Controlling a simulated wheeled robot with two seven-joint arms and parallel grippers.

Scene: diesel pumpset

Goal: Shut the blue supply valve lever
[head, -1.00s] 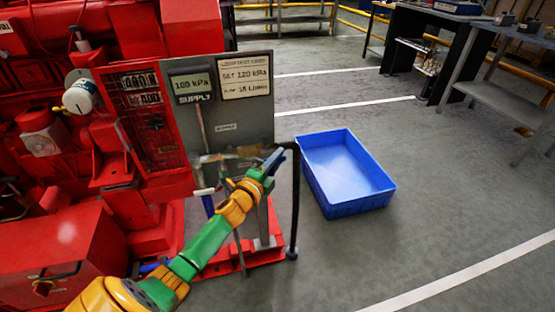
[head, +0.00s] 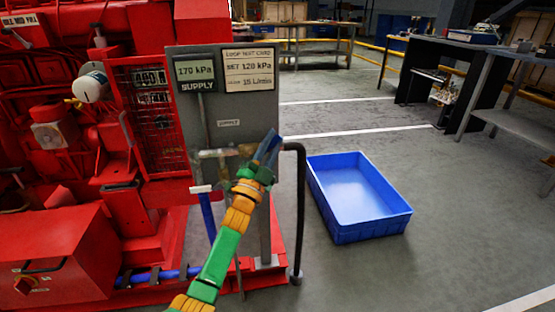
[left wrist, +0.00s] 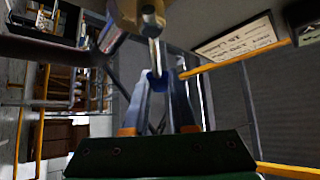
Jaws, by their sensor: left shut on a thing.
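My left gripper (head: 270,148) is at the pipework in front of the lower right of the grey panel (head: 228,110). In the left wrist view its two blue-grey fingers (left wrist: 159,88) are closed around a small blue part, which appears to be the supply valve lever (left wrist: 158,78). A metal stem and a brass-coloured body (left wrist: 150,22) are just beyond it. In the head view the fingers and wrist hide the lever, so its angle cannot be told. The supply display (head: 195,72) reads 170 kPa. My right gripper is not in view.
The red pumpset (head: 60,130) fills the left side. A black hose (head: 299,215) drops just right of the gripper. A blue bin (head: 358,200) lies on the floor to the right. Dark workbenches (head: 440,60) stand at the back right. Open floor lies between.

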